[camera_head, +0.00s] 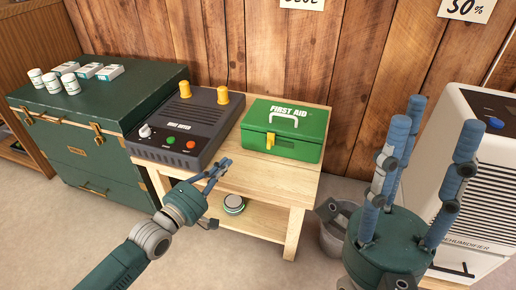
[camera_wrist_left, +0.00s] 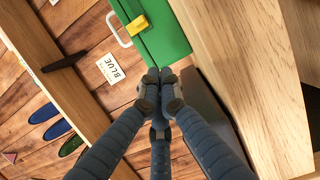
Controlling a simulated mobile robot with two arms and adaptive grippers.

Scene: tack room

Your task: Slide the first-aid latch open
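The green first-aid box (camera_head: 308,150) sits closed on the wooden table, with a white handle on its lid. Its yellow latch (camera_head: 270,140) is on the front face toward the left; it also shows in the left wrist view (camera_wrist_left: 137,25). My left gripper (camera_head: 218,170) is left of and in front of the box, apart from the latch. In the left wrist view its fingertips (camera_wrist_left: 160,88) meet with nothing visible between them, and they overlap the edge of the green box (camera_wrist_left: 166,45). My right gripper (camera_head: 424,130) has its fingers spread and empty, right of the table.
A dark control box (camera_head: 190,125) with yellow knobs stands left of the first-aid box. A green trunk (camera_head: 90,110) bears several white containers. A dehumidifier (camera_head: 470,180) and bin (camera_head: 335,235) are at right. The wooden table (camera_head: 265,185) has bare room at its front.

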